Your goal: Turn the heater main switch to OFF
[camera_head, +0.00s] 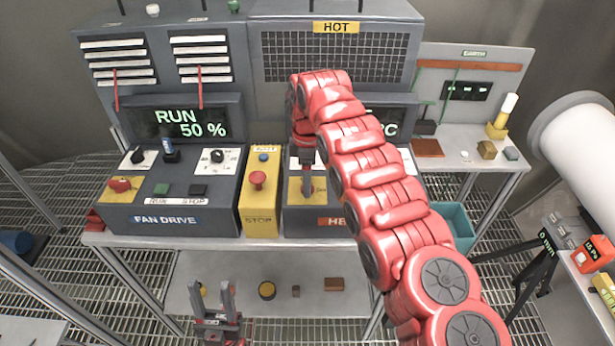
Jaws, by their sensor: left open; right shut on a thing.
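The heater box (300,222) stands right of the yellow stop box, with its orange label partly hidden by my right arm. A yellow plate (320,184) on its sloped front surrounds the heater main switch. My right gripper (307,190) reaches down onto this plate and is shut on the switch knob. Its fingers cover the knob, so its exact turn angle cannot be told. My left gripper (210,288) is open and empty, low in front of the bench, apart from the controls.
The fan drive box (165,219) has a red switch (121,185), knobs and a RUN 50 % display (180,124). A red mushroom button (258,180) sits beside the heater box. A teal bin (456,225) stands right of my arm; a white pipe (580,140) is far right.

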